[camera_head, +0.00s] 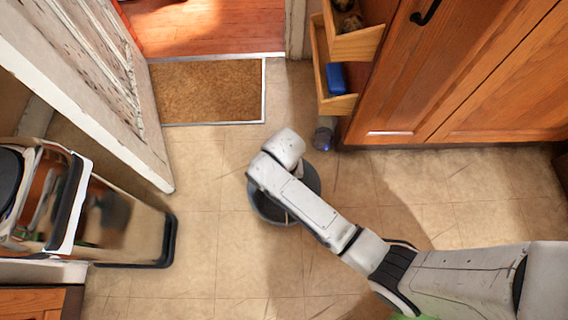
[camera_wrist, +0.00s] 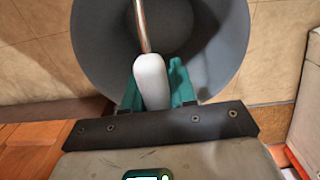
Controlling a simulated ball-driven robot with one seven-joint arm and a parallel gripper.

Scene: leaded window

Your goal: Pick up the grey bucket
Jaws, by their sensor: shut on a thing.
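The grey bucket (camera_head: 266,209) is below the end of my arm in the head view, partly covered by it. The wrist view looks into the open, empty-looking bucket (camera_wrist: 96,42). Its wire handle crosses the opening and carries a pale grip (camera_wrist: 151,84). My gripper (camera_wrist: 158,88), with teal fingers, is shut on this grip, one finger on each side. In the head view the fingers are hidden under my wrist. I cannot tell whether the bucket's base touches the floor.
A white door (camera_head: 85,80) stands open at the left, by a brown doormat (camera_head: 208,92). Wooden cabinets (camera_head: 450,70) with open drawers (camera_head: 337,104) are at the upper right. A small dark cylinder (camera_head: 324,134) is below them. Tiled floor is clear below.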

